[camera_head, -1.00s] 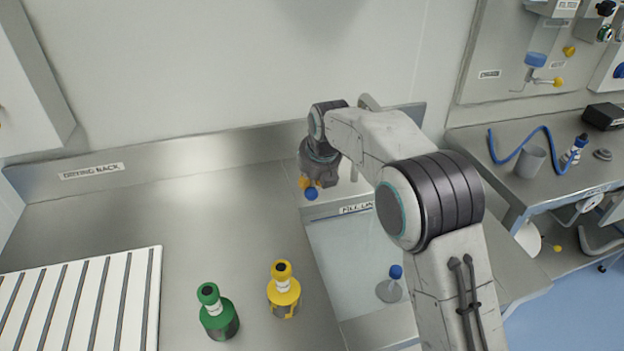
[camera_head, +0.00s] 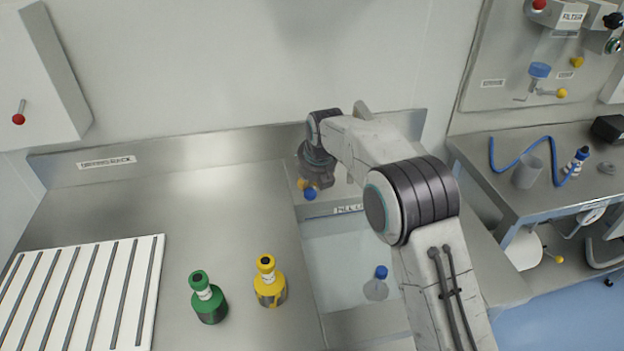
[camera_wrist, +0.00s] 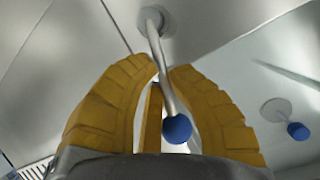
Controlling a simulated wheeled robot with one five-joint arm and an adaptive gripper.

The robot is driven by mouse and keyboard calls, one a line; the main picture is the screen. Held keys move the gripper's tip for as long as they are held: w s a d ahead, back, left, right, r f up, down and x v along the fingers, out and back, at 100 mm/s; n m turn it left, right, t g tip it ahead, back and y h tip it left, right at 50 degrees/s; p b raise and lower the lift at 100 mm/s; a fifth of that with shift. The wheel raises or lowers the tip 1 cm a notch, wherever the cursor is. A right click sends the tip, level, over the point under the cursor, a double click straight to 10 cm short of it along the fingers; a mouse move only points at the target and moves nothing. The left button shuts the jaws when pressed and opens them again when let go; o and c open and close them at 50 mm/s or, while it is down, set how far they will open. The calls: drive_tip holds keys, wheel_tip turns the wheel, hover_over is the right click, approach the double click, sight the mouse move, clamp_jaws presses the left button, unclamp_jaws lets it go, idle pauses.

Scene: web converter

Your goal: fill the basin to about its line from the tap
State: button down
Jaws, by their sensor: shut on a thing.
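My gripper (camera_wrist: 165,125) has its yellow fingers closed around the tap lever (camera_wrist: 162,52), a metal rod with a blue ball end. In the head view my gripper (camera_head: 305,184) is at the back edge of the basin, and the lever's blue ball (camera_head: 310,194) shows below it. The basin (camera_head: 335,250) is sunk into the steel counter, with a partly hidden fill-line label (camera_head: 350,209) at its back edge. My arm hides the basin's right side and the spout. I cannot tell the water level.
A green-topped bottle (camera_head: 208,300) and a yellow-topped bottle (camera_head: 268,283) stand left of the basin. A white drying rack (camera_head: 75,290) lies at far left. A second bench on the right holds a grey cup (camera_head: 527,172) and a blue hose (camera_head: 520,150).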

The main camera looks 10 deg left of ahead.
drive_tip(key=shift+a+r, duration=0.1)
drive_tip(key=shift+a, duration=0.05)
drive_tip(key=c, duration=1.2)
unclamp_jaws()
drive_tip(key=shift+o, duration=0.2)
drive_tip(key=v, duration=1.1)
drive_tip(key=shift+s+r, duration=0.1)
drive_tip(key=shift+r, duration=0.25)
